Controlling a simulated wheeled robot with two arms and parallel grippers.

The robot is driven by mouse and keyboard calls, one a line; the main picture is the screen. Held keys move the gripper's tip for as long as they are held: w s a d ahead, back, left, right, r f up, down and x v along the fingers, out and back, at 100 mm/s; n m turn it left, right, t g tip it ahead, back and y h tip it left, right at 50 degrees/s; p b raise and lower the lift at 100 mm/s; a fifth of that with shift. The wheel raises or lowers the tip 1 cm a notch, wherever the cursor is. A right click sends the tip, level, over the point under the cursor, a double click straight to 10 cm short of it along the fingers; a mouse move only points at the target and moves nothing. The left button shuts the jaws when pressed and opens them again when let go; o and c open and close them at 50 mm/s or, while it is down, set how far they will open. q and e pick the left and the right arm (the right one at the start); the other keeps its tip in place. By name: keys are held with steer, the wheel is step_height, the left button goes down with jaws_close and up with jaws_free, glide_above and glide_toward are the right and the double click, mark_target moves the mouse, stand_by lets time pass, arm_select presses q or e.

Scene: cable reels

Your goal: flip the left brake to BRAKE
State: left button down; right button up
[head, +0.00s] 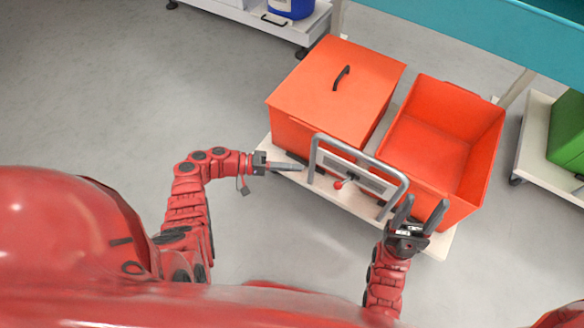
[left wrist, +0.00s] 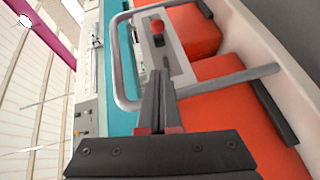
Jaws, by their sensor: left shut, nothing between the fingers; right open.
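A pale cart deck (head: 438,243) carries a grey tube push handle (head: 357,152) with a light panel (head: 372,180) inside it. A lever with a red ball knob (head: 338,185) sits on the panel; the knob also shows in the left wrist view (left wrist: 157,26). No BRAKE marking is readable, and I cannot tell which part is the left brake. My left gripper (head: 302,167) is shut and empty, at the handle's left post, left of and apart from the knob; in the left wrist view its fingers point toward the panel. My right gripper (head: 424,207) is open and empty near the handle's right end.
A lidded orange box (head: 310,85) and an open orange bin (head: 425,150) stand on the cart behind the handle. A teal table edge (head: 470,35) crosses the upper right. Another cart with a green box (head: 568,140) stands at right. The floor at left is clear.

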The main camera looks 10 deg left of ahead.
mark_target(338, 186)
arm_select(q)
steer(key=s+b+x, duration=0.1)
steer(key=s+x, duration=0.1)
steer(key=x, duration=0.7)
steer(key=shift+s+d+f, duration=0.15)
steer(key=shift+s+d, duration=0.25)
steer(key=shift+s, duration=0.1)
steer(key=shift+s+n+t, duration=0.15)
steer(key=shift+n+t, duration=0.15)
steer(key=shift+t, duration=0.1)
